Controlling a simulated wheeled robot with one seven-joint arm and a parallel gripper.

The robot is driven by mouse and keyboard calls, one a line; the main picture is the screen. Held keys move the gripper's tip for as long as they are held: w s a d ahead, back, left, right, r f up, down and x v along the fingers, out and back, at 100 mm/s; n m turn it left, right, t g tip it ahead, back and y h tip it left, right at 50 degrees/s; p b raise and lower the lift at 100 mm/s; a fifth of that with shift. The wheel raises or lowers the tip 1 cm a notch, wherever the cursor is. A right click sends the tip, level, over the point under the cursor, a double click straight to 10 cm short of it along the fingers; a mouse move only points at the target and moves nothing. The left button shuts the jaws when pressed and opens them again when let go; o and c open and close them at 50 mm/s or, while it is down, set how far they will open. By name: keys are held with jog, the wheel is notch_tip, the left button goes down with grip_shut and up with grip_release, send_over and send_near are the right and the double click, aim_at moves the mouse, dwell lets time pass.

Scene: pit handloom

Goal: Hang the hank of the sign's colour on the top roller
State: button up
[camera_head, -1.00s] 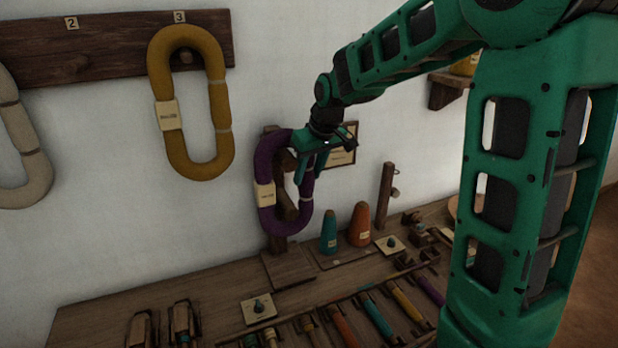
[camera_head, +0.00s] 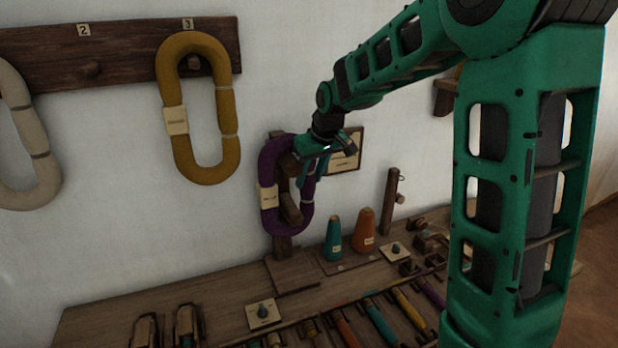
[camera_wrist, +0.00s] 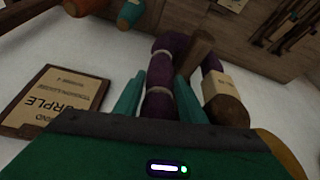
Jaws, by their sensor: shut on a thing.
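The purple hank (camera_head: 268,219) is an upright loop with a paper label, at the wooden stand (camera_head: 284,244). My gripper (camera_head: 308,176) is at its upper right side. In the wrist view my gripper (camera_wrist: 160,95) has a finger on each side of one purple strand (camera_wrist: 160,75) and is shut on it. The stand's roller ends show inside the loop: the lower roller (camera_head: 291,207) and, partly behind my gripper, the top roller (camera_head: 288,165). Whether the hank rests on the top roller I cannot tell. The framed sign (camera_wrist: 50,103) reads PURPLE in the wrist view.
A mustard hank (camera_head: 229,110) hangs on peg 3 of the wall rack (camera_head: 120,52); a cream hank (camera_head: 45,165) hangs at far left. A teal cone (camera_head: 333,240) and an orange cone (camera_head: 364,230) stand right of the stand. Bobbins line the bench (camera_head: 110,305) front.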

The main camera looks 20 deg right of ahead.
jog(key=o, duration=1.3)
jog(key=shift+s+a+f, duration=0.1)
jog(key=shift+s+f, duration=0.05)
jog(key=shift+f, duration=0.35)
jog(key=shift+c, duration=0.2)
jog(key=v, duration=1)
jog(key=shift+w+r, duration=0.3)
jog(key=shift+w, duration=0.05)
jog(key=s+d+f+m+g, duration=0.1)
jog(key=s+d+f+m, duration=0.1)
jog(key=s+d, duration=0.5)
jog(key=s+d+f+m+g, duration=0.1)
jog(key=s+d+f+m, duration=0.15)
jog(key=s, duration=0.85)
jog(key=s+f+m+g, duration=0.1)
jog(key=s+f+m, duration=0.1)
jog(key=s, duration=0.7)
jog(key=s+d+f+m+g, duration=0.1)
jog(key=s+f+m, duration=0.1)
jog(key=s+f, duration=0.3)
jog(key=s, duration=0.4)
jog(key=shift+s+d+f+g+h, duration=0.15)
jog(key=shift+s+f+g+h, duration=0.05)
jog(key=shift+f+g+h, duration=0.1)
